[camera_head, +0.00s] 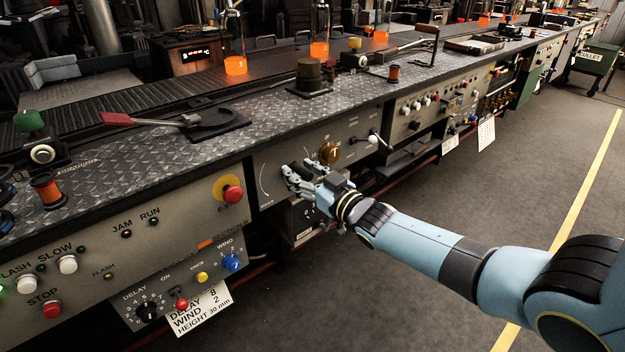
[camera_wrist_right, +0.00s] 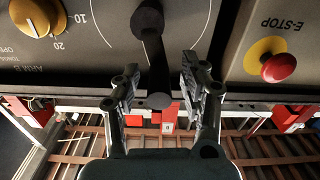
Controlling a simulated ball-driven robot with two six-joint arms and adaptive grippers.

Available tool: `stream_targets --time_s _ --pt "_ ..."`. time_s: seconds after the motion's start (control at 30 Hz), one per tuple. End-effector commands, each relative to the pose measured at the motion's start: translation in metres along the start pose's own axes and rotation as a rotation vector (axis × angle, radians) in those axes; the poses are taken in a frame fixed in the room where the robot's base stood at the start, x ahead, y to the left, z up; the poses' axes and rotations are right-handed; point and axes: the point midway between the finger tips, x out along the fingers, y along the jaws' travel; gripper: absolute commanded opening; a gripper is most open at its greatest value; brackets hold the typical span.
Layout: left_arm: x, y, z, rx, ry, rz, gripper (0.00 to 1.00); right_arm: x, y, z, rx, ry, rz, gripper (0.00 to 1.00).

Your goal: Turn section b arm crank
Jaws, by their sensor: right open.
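The section b arm crank (camera_wrist_right: 155,60) is a black crank on a dark grey panel, with a round hub at the top of the right wrist view and a shaft running down to a rounded end. My right gripper (camera_wrist_right: 160,78) is open, one finger on each side of the crank, with gaps visible beside the shaft. In the head view my right gripper (camera_head: 297,178) is at the front panel and hides most of the crank. An upside-down ARM B label shows on the panel in the wrist view. My left gripper is not in view.
An orange-yellow dial (camera_wrist_right: 38,18) sits left of the crank in the wrist view, and a red E-stop button (camera_wrist_right: 277,67) sits to the right. A white-tipped lever (camera_head: 373,139) projects nearby. The bench edge overhangs the panel; the floor in front is clear.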

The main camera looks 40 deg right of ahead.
Motion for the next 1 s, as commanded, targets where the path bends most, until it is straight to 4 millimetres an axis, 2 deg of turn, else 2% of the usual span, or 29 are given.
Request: stream_targets --time_s 0.4,0.5,0.7,1.0 --pt "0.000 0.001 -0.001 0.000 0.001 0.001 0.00 -0.085 0.000 0.002 -0.001 -0.006 -0.002 0.44" --pt "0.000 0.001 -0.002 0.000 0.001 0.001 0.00 -0.101 -0.001 0.002 0.000 -0.006 -0.001 0.44" --pt "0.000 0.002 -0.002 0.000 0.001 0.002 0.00 -0.116 -0.001 0.001 0.001 -0.003 0.000 0.44" --pt "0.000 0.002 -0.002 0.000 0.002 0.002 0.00 -0.117 0.000 0.001 0.001 -0.003 0.000 0.44"
